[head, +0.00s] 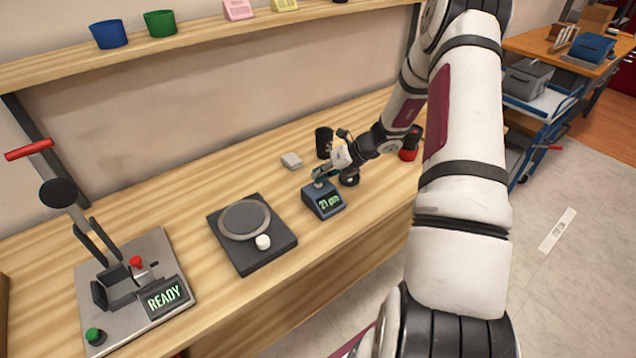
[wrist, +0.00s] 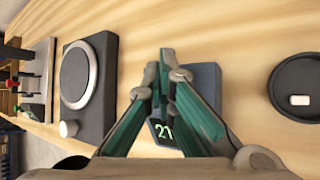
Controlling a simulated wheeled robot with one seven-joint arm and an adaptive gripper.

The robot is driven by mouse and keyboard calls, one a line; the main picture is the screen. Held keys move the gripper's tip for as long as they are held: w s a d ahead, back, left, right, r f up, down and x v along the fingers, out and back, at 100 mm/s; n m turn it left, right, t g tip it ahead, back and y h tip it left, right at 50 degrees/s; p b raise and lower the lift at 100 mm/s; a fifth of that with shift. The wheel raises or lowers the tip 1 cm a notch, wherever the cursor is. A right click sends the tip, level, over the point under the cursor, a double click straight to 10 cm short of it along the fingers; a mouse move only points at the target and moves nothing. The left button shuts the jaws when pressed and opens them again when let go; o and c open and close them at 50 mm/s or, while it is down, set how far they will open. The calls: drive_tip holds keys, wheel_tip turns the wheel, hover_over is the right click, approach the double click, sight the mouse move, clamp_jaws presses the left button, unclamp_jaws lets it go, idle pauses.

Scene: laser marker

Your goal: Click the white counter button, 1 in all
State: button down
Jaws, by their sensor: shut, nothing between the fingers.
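The counter (head: 323,201) is a small blue-grey box on the bench, with a green display reading 21 and small letters. Its body also shows in the wrist view (wrist: 207,82), partly behind my fingers. A small pale spot shows on its top by my fingertips in the head view; I cannot tell for certain that it is the white button. My gripper (head: 318,177) has green fingers, shut and empty, over the top of the counter. In the wrist view the fingertips (wrist: 163,62) are together. I cannot tell whether they touch the counter.
A dark scale (head: 285,253) with a round plate and white knob stands left of the counter. A lever press (head: 125,265) with a READY display is farther left. A round black dish (wrist: 275,92) holding a small white piece lies right of the counter. A black cup (head: 324,143) stands behind.

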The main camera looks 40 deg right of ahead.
drive_tip(key=shift+r+p, duration=0.3)
drive_tip(key=shift+r, duration=0.6)
drive_tip(key=shift+r+p, duration=0.8)
drive_tip(key=shift+r, duration=1.7)
